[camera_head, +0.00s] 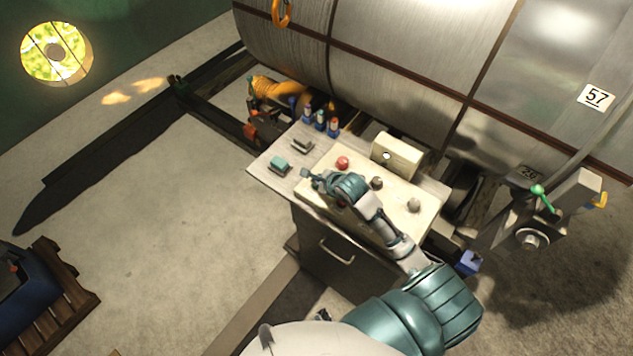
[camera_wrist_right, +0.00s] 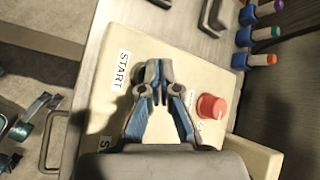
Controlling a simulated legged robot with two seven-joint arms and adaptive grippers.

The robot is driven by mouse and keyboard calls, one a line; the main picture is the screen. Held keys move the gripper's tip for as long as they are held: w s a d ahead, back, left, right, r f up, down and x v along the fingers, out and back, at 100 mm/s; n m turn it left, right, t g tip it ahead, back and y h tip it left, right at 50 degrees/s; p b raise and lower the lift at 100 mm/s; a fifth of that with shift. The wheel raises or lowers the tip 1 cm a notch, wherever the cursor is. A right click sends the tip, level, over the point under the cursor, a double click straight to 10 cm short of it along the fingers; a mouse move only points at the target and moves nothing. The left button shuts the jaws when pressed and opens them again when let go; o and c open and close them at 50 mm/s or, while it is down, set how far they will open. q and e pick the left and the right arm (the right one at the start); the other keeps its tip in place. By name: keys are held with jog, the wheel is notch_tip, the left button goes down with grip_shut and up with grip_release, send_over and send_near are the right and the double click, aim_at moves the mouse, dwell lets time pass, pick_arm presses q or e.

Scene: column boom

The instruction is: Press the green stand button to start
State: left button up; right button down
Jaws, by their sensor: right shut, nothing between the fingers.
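The control panel (camera_head: 395,203) is a cream box on a bench. My right gripper (camera_head: 309,177) is over its left part, with the fingers pointing left in the head view. In the right wrist view the right gripper (camera_wrist_right: 157,98) is shut and empty, beside a START label (camera_wrist_right: 122,70). A dark round edge (camera_wrist_right: 138,74) shows beside the fingertips, next to that label; the green of a button is not clear, and contact cannot be told. A red button (camera_wrist_right: 211,106) is to the right of the fingers. Blue-and-grey parts (camera_wrist_right: 38,106) at the left look like my left gripper; its jaws are unclear.
A teal block (camera_head: 279,164), a dark handle (camera_head: 303,145) and several coloured-tipped items (camera_head: 320,120) are on the bench's left side. A large metal drum (camera_head: 400,50) lies behind. A pallet (camera_head: 65,300) stands at the lower left. The floor left of the bench is clear.

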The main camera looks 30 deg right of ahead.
jog(key=shift+f, duration=0.55)
dwell(0.9)
jog(key=shift+r+p, duration=0.95)
jog(key=shift+p, duration=0.6)
notch_tip(320, 180, up, 5)
jog(key=p, duration=0.7)
